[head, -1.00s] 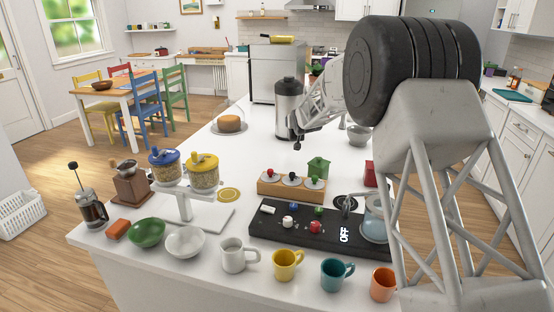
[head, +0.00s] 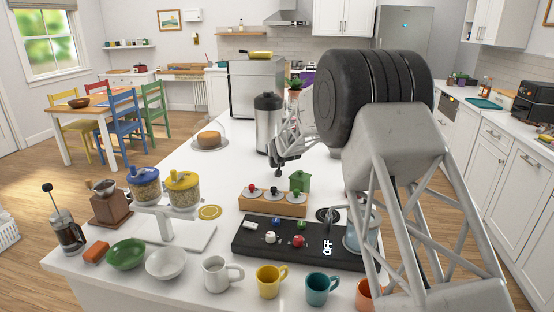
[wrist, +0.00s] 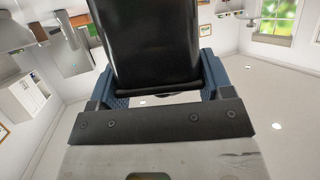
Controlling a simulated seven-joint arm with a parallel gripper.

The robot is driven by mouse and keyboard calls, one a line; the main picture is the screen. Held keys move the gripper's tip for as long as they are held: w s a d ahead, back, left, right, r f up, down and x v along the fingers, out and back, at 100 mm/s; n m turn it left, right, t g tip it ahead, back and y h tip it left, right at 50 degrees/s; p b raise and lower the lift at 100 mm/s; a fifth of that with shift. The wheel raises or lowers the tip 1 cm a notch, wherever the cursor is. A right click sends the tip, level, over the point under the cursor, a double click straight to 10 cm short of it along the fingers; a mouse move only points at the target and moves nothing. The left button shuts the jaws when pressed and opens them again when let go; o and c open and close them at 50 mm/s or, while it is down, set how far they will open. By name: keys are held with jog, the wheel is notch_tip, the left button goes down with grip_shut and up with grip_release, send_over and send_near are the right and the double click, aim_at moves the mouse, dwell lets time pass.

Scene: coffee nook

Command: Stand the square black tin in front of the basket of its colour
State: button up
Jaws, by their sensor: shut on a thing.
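In the wrist view, a glossy black, straight-sided tin (wrist: 155,45) fills the space between the blue pads of my gripper (wrist: 155,88), which is shut on it. Its far end is cut off by the top of the picture. In the head view my gripper (head: 280,160) is over the counter, just right of a steel canister with a black lid; I cannot make out the tin there. No black basket can be made out in either view.
The steel canister (head: 268,128) stands close beside my gripper. Below are a wooden rack (head: 272,206), a green canister (head: 300,182) and a black panel (head: 290,250). Several mugs and bowls line the front edge. A domed cake (head: 209,139) stands at the counter's left edge.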

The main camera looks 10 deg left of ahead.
jog(key=shift+f, duration=2.2)
jog(key=shift+f, duration=0.1)
jog(key=o, duration=1.1)
jog(key=shift+c, duration=0.2)
jog(key=shift+s, duration=0.1)
jog(key=shift+s+d+r, duration=0.2)
jog(key=shift+s+r, duration=0.1)
jog(key=shift+r, duration=0.05)
jog(key=v, duration=0.6)
jog(key=shift+s+r, duration=0.15)
jog(key=shift+s, duration=0.1)
